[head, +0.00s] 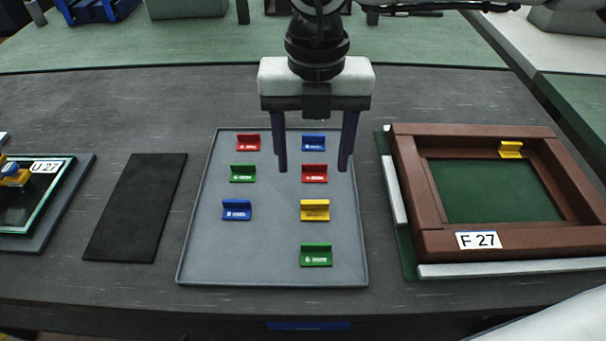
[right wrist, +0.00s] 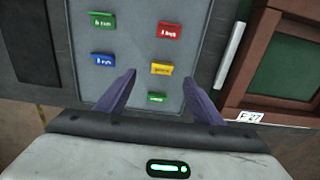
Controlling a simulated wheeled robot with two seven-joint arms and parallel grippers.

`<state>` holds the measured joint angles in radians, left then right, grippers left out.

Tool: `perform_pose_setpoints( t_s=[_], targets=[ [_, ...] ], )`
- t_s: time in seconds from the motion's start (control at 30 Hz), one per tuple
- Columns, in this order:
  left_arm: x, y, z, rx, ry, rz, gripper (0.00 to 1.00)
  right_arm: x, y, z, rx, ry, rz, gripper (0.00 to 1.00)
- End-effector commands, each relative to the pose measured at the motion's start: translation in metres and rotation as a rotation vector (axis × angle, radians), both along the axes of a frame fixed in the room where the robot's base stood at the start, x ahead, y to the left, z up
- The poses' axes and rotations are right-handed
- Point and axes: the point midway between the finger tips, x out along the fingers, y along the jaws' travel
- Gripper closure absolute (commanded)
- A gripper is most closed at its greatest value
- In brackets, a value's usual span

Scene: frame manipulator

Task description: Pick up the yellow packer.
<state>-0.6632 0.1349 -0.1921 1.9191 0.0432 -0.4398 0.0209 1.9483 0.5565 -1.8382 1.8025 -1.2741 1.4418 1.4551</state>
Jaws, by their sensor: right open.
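A yellow packer (head: 315,210) stands on the grey tray (head: 265,262), in its right column between a red and a green packer. In the right wrist view the yellow packer (right wrist: 162,69) shows between the fingertips. My right gripper (head: 315,168) hangs fingers down above the tray, open and empty; its fingers also show in the right wrist view (right wrist: 160,76). It looks well above the packers and touches none. Another yellow packer (head: 511,149) sits at the far right inside corner of the brown frame (head: 408,180). My left gripper is not in view.
Red, green and blue packers stand near the yellow one; a green packer (head: 316,255) is just in front. A black mat (head: 135,208) lies left of the tray. The frame labelled F 27 stands to the right. A glass unit (head: 35,200) is at far left.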

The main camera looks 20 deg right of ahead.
Motion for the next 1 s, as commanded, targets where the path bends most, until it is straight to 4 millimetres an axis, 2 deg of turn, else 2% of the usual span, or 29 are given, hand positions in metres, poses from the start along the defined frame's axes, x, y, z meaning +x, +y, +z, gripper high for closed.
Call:
perform_pose_setpoints(
  t_s=[0.3,0.47,0.73,1.0],
  targets=[
    [-0.02,0.001,-0.007,0.001,0.041,0.001,0.69,-0.002,0.0,-0.043,-0.001,0.003,0.002,0.39],
    [-0.021,0.001,-0.005,0.0,0.041,0.001,0.69,-0.002,-0.001,-0.054,-0.001,0.002,0.002,0.39],
    [-0.016,0.001,0.006,0.001,0.031,0.002,0.69,-0.005,-0.004,-0.092,-0.001,0.003,0.004,0.39],
    [-0.01,0.001,0.009,0.001,0.02,0.003,0.69,-0.005,-0.004,-0.101,0.0,0.001,0.002,0.39]
  ],
)
